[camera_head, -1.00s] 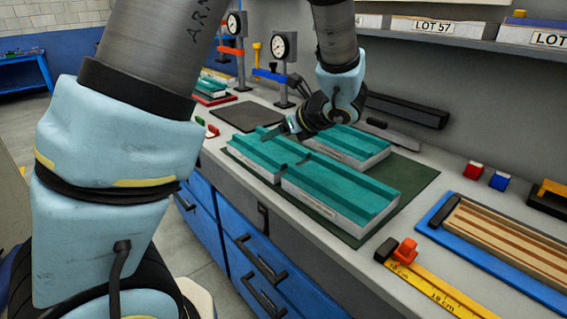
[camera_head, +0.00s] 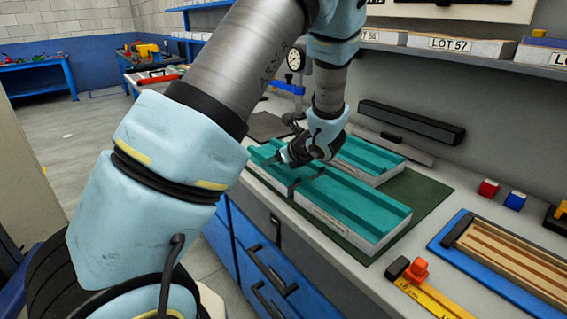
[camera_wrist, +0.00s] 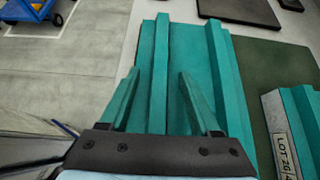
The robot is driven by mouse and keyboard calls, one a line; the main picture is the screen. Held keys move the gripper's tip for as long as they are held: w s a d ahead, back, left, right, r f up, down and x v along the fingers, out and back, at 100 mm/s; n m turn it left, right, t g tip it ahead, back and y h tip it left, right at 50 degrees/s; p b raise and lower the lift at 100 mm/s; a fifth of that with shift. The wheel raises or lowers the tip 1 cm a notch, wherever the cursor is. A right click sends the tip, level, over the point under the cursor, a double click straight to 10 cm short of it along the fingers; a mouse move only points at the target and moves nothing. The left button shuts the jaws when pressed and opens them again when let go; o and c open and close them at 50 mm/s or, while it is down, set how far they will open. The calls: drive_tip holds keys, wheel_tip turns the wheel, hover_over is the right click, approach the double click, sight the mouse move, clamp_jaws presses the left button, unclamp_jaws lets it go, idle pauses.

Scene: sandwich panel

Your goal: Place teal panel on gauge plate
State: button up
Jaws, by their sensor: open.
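Several ribbed teal panels with pale, labelled sides lie on a dark green mat (camera_head: 432,200) on the bench. The front left teal panel (camera_head: 262,152) is under my gripper (camera_head: 284,170) and partly hidden by it. It also shows in the wrist view (camera_wrist: 152,60), where my open fingers (camera_wrist: 158,75) point along its ribs, one on each side of a raised rib. Whether they touch it I cannot tell. Another teal panel (camera_head: 350,205) lies in front on the right, and one (camera_head: 370,158) behind. A dark flat plate (camera_head: 268,125), possibly the gauge plate, lies beyond, near a dial gauge (camera_head: 295,60).
A long black bar (camera_head: 410,122) lies along the wall. Red (camera_head: 488,188) and blue (camera_head: 515,200) blocks, a blue tray (camera_head: 440,240) and a yellow ruler (camera_head: 440,300) are to the right. A shelf with LOT boxes (camera_head: 455,43) hangs above.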

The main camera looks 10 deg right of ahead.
clamp_jaws()
idle(0.5)
idle(0.3)
